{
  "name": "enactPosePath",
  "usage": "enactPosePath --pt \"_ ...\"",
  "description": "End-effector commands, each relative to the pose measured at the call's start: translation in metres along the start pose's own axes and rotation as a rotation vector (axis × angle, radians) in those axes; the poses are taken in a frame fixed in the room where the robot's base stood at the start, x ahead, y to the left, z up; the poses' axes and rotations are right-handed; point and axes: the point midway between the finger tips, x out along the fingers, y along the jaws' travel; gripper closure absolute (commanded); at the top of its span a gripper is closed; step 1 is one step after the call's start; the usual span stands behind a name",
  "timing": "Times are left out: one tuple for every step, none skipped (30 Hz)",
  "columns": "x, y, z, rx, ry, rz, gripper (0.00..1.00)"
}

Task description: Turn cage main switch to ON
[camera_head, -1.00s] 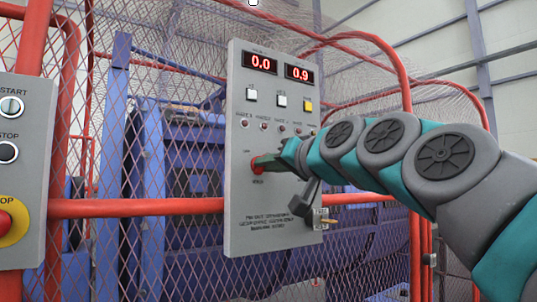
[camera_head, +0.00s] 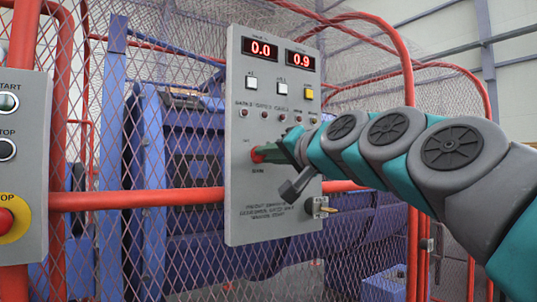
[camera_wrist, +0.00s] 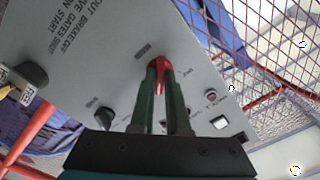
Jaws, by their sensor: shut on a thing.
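The red switch knob (camera_head: 258,153) sits on the left half of the grey control panel (camera_head: 240,215), below the row of small lamps. My gripper (camera_head: 275,152) reaches it from the right. In the wrist view the two green fingers of my gripper (camera_wrist: 161,85) are closed around the red knob (camera_wrist: 160,64). The fingers hide much of the knob, so its pointing direction cannot be told. The printed labels above and below it are too small to read.
Two red displays (camera_head: 282,56) read 0.0 and 0.9 above white and yellow buttons. A mesh fence (camera_head: 100,240) and red rail (camera_head: 135,199) lie behind. A stop-button box (camera_head: 22,160) stands left.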

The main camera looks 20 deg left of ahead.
Motion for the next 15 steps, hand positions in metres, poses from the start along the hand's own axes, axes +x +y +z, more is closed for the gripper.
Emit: enactPosePath --pt "-0.0001 -0.0002 -0.0005 0.001 0.001 -0.001 1.0" --pt "-0.0001 -0.0002 -0.0005 0.001 0.001 -0.001 0.85" --pt "-0.0001 -0.0002 -0.0006 0.001 0.001 -0.001 0.81" --pt "-0.0001 -0.0002 -0.0005 0.001 0.001 -0.001 0.77" --pt "-0.0001 -0.0002 -0.0005 0.0 0.001 0.0 0.74" --pt "0.0 -0.0001 -0.0004 0.0 0.001 0.0 0.69" --pt "0.0 -0.0001 -0.0004 0.0 0.001 0.0 0.66" --pt "-0.0001 -0.0001 -0.0005 0.0 0.001 0.0 0.63" --pt "0.0 0.0 -0.0004 0.0 0.001 0.0 0.58" --pt "-0.0001 -0.0001 -0.0004 0.0 0.001 0.0 0.56" --pt "0.0 0.0 -0.0003 0.0 0.001 0.0 0.56" --pt "-0.0001 0.0 -0.0003 0.0 0.001 0.0 0.56" --pt "0.0 0.0001 -0.0003 0.0 0.001 0.0 0.56" --pt "-0.0001 -0.0001 -0.0004 0.0 0.001 0.0 0.56" --pt "-0.0001 -0.0001 -0.0003 0.0 0.001 0.0 0.56"
